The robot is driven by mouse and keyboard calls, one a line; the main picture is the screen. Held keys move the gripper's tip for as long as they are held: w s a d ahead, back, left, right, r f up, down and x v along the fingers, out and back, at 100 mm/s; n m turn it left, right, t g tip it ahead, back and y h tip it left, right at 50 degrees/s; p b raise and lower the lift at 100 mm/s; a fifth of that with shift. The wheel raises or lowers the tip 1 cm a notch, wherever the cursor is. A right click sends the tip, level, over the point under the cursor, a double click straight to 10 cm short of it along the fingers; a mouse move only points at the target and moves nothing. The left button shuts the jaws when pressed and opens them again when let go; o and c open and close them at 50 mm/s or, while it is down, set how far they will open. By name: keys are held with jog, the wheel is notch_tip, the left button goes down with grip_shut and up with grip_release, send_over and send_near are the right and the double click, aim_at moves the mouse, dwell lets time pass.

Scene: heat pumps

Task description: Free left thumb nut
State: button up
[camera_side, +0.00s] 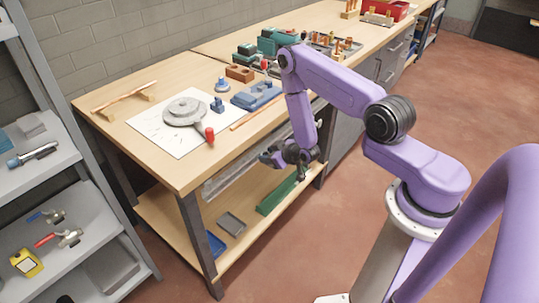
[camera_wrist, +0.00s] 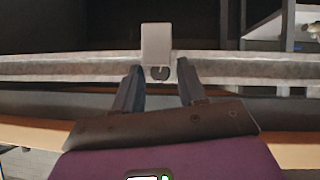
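In the wrist view, a small dark round knob (camera_wrist: 159,73), apparently the thumb nut, sits at the lower end of a pale grey plate (camera_wrist: 157,42) on a long grey rail (camera_wrist: 60,68). My gripper (camera_wrist: 160,70) is open, with its two dark fingers on either side of the knob in the picture. A gap shows on both sides, and I see no contact. In the side view my gripper (camera_side: 266,157) is low at the bench's front, beside the grey rail (camera_side: 232,172) under the top. The nut cannot be made out there.
The wooden workbench (camera_side: 190,170) carries a white sheet (camera_side: 150,130) with a grey round fixture and red-knobbed handle, and a blue vise-like tool (camera_side: 256,96). Its lower shelf holds a green box (camera_side: 276,197). Grey shelving (camera_side: 75,195) stands at the left.

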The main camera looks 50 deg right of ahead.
jog(key=shift+v, duration=2.55)
jog(key=shift+d, duration=0.1)
jog(key=shift+w+d+f+m+y, duration=0.15)
jog(key=shift+w+f+m+y, duration=0.25)
jog(key=shift+w+f+y, duration=0.45)
jog(key=shift+w+d+f+m+y, duration=0.1)
jog(key=shift+w+f+m+y, duration=0.3)
jog(key=shift+w, duration=0.85)
jog(key=shift+f, duration=0.15)
jog(key=shift+s, duration=0.1)
jog(key=c, duration=0.6)
